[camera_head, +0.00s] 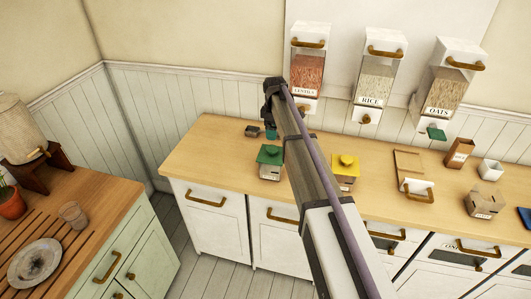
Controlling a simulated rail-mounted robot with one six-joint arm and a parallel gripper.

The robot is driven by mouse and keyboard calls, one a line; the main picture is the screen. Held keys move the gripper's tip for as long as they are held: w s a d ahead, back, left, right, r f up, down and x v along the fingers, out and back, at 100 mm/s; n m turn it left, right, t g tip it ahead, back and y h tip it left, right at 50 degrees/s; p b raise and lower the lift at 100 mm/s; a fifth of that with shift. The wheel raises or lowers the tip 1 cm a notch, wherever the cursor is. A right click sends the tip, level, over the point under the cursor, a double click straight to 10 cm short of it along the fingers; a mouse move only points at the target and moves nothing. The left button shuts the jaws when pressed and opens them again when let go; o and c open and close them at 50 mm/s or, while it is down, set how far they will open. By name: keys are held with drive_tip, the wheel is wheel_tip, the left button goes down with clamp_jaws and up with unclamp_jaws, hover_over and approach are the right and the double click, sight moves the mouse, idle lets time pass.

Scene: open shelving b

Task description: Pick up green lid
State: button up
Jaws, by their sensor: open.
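A green lid (270,154) with a small knob sits on a squat pale canister (270,171) on the wooden counter, left of my arm. Another small green lid-like piece (436,133) shows at the back of the counter under the oats dispenser. My gripper (271,101) is at the dark far end of my arm, above and behind the canister, apart from the green lid. It is open. My arm crosses the middle of the view and hides part of the counter.
A yellow-lidded canister (345,170) stands right of my arm. Small dark and teal items (270,133) lie behind the green-lidded canister. Wall dispensers (375,82) hang over the counter (210,150). Its left end is clear.

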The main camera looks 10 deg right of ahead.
sight(272, 148)
drive_tip(key=shift+s+d+f, duration=0.15)
drive_tip(key=shift+d, duration=0.1)
drive_tip(key=f+b, duration=0.5)
drive_tip(key=shift+w+a, duration=0.2)
drive_tip(key=shift+a, duration=0.15)
drive_tip(key=shift+d+f+b, duration=0.1)
drive_tip(key=shift+f+b, duration=0.3)
drive_tip(key=shift+b, duration=0.1)
drive_tip(key=f+b, duration=0.5)
drive_tip(key=shift+w+a+f, duration=0.1)
drive_tip(key=shift+a+f, duration=0.05)
drive_tip(key=shift+a, duration=0.1)
drive_tip(key=shift+r, duration=0.3)
drive_tip(key=shift+c, duration=1.2)
drive_tip(key=c, duration=0.8)
